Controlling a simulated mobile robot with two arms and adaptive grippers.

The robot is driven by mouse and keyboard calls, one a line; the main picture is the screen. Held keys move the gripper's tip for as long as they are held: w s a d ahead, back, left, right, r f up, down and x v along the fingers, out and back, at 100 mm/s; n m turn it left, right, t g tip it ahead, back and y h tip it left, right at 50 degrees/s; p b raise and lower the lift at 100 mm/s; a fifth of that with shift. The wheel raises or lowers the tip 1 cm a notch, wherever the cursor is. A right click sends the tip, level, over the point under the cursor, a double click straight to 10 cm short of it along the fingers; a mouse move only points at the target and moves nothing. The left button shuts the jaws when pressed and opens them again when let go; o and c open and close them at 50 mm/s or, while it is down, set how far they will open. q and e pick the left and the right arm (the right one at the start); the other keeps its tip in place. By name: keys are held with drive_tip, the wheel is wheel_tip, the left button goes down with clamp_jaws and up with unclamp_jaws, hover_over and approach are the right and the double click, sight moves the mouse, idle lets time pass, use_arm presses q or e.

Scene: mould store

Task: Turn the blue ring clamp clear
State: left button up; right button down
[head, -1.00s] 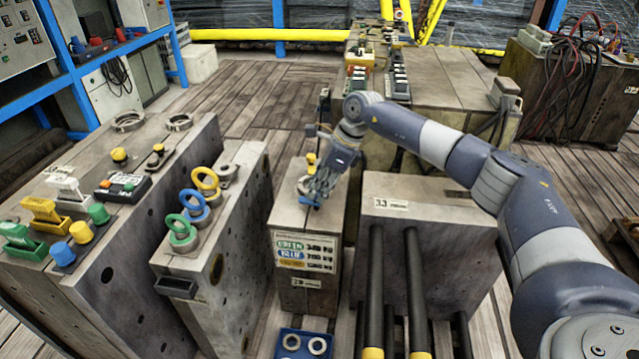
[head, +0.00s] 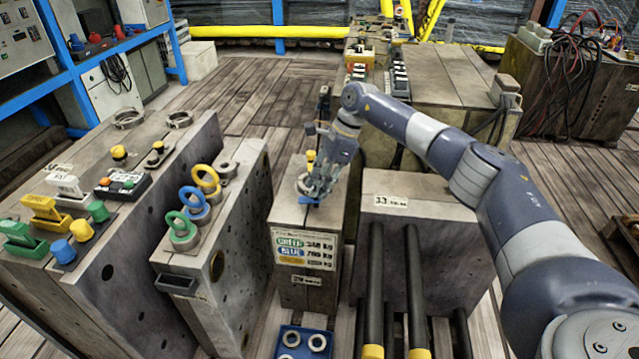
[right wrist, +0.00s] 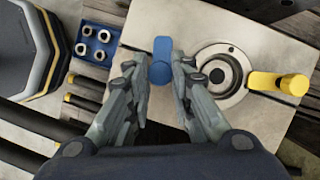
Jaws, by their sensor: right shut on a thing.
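The blue ring clamp (right wrist: 161,50) shows between the fingertips of my right gripper (right wrist: 160,77) in the right wrist view. My right gripper is shut on it. Its bar points away from my wrist, beside the metal ring (right wrist: 221,76) and apart from it. The yellow clamp (right wrist: 280,84) on the ring's other side has its bar reaching to the ring's edge. In the head view, my right gripper (head: 317,190) is low over the top of the narrow mould block (head: 283,217), with a bit of blue clamp (head: 308,200) below it. My left gripper is not in view.
A blue tray with metal rings (head: 304,343) is in front of the block. Another block (head: 428,205) with dark bars (head: 412,285) stands close on the right. A block with coloured lifting rings (head: 193,202) is on the left, across a narrow gap.

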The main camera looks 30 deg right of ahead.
drive_tip(key=c, duration=1.4)
unclamp_jaws()
drive_tip(key=v, duration=1.2)
drive_tip(key=shift+f, duration=0.1)
